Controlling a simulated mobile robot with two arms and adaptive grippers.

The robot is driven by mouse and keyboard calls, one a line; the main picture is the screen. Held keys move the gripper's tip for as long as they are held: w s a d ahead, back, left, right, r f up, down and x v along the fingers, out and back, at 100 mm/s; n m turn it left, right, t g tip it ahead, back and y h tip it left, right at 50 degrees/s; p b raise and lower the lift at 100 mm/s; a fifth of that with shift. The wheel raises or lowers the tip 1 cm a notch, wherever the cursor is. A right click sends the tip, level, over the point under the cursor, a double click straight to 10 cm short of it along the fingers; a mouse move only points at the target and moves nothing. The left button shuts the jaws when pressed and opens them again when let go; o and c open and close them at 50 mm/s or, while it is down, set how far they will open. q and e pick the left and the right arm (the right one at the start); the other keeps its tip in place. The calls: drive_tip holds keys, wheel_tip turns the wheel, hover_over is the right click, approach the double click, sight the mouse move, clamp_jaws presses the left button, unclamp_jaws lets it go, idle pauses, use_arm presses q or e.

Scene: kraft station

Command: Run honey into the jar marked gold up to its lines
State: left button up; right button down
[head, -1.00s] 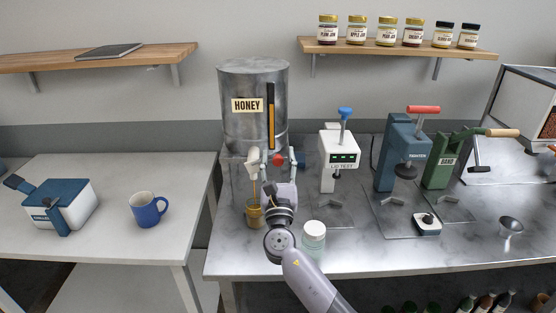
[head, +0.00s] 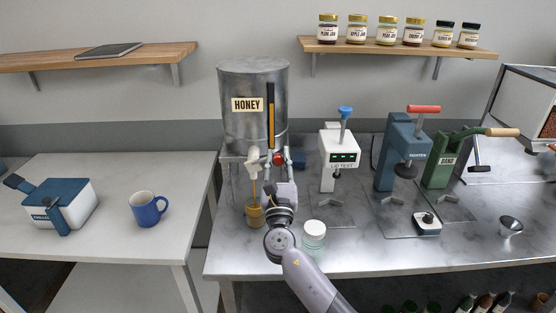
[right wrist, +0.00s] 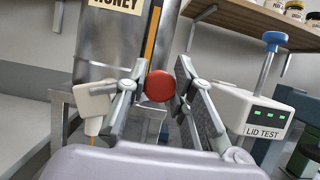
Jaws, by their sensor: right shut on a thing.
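The honey tank (head: 240,110) is a grey metal drum with a HONEY label and an amber sight strip. Its pale spout (head: 253,163) points down, and a thin amber honey stream (head: 254,188) runs from it into a small jar (head: 255,216) below. The jar looks amber; its marking and lines are too small to read. My right gripper (head: 278,158) is shut on the red knob (head: 279,159) beside the spout. In the right wrist view the fingers close on both sides of the red knob (right wrist: 160,86). My left gripper is not in view.
A pale lidded jar (head: 314,236) stands right of my right arm. The lid tester (head: 341,160), blue press (head: 402,155) and green press (head: 440,165) stand further right. A blue mug (head: 147,209) is on the left table.

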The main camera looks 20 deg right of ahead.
drive_tip(key=f+m+h+b, duration=0.1)
drive_tip(key=m+b, duration=0.1)
drive_tip(key=f+m+g+h+b, duration=0.1)
drive_tip(key=m+b, duration=0.1)
drive_tip(key=b, duration=0.1)
drive_tip(key=f+m+h+b, duration=0.1)
drive_tip(key=m+b, duration=0.1)
drive_tip(key=shift+s+d+f, duration=0.1)
drive_tip(key=shift+d, duration=0.2)
drive_tip(key=c, duration=1.4)
unclamp_jaws()
drive_tip(key=shift+o, duration=0.2)
drive_tip(key=v, duration=1.2)
drive_tip(key=shift+a, duration=0.1)
